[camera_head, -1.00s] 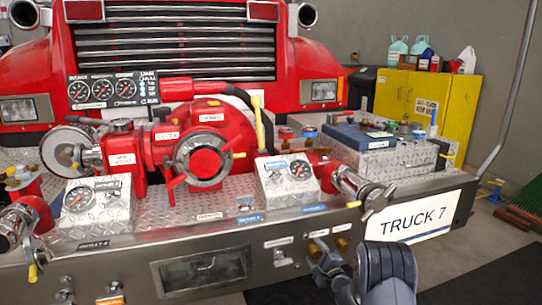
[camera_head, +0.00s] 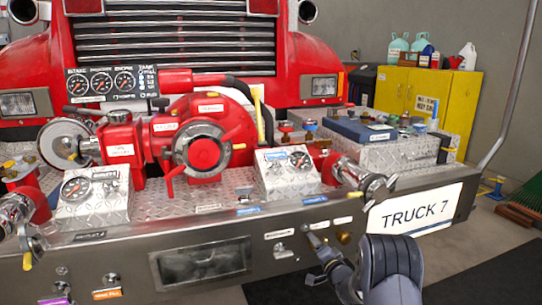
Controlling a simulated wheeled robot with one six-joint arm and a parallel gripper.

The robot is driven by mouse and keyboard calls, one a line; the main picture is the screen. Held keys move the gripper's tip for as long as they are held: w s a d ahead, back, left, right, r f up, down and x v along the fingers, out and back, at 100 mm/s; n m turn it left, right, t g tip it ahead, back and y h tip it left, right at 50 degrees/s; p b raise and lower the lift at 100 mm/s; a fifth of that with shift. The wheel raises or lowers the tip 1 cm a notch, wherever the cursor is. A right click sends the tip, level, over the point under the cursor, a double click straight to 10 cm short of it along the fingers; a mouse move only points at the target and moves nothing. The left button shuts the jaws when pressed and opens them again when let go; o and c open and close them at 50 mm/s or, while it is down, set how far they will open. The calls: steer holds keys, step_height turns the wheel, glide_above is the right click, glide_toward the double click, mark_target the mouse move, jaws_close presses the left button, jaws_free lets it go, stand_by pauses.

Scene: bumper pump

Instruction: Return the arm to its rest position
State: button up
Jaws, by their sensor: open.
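My arm shows at the bottom right of the head view, in front of the truck's metal bumper (camera_head: 130,262). Its large dark grey link is at the right. My gripper (camera_head: 318,262) is small and partly hard to make out left of that link. It appears open, with nothing seen between its fingers. It is in front of the bumper's front face, below the small valve fittings; I cannot tell whether it touches anything.
A red pump (camera_head: 205,145) with gauge boxes (camera_head: 92,192) sits on the bumper deck. A yellow cabinet (camera_head: 450,110) stands behind at right. Open floor (camera_head: 480,255) lies at lower right.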

steer(key=n+b, duration=0.2)
steer(key=n, duration=0.3)
steer(key=shift+n+b, duration=0.65)
steer(key=shift+n, duration=0.45)
steer(key=shift+r, duration=0.1)
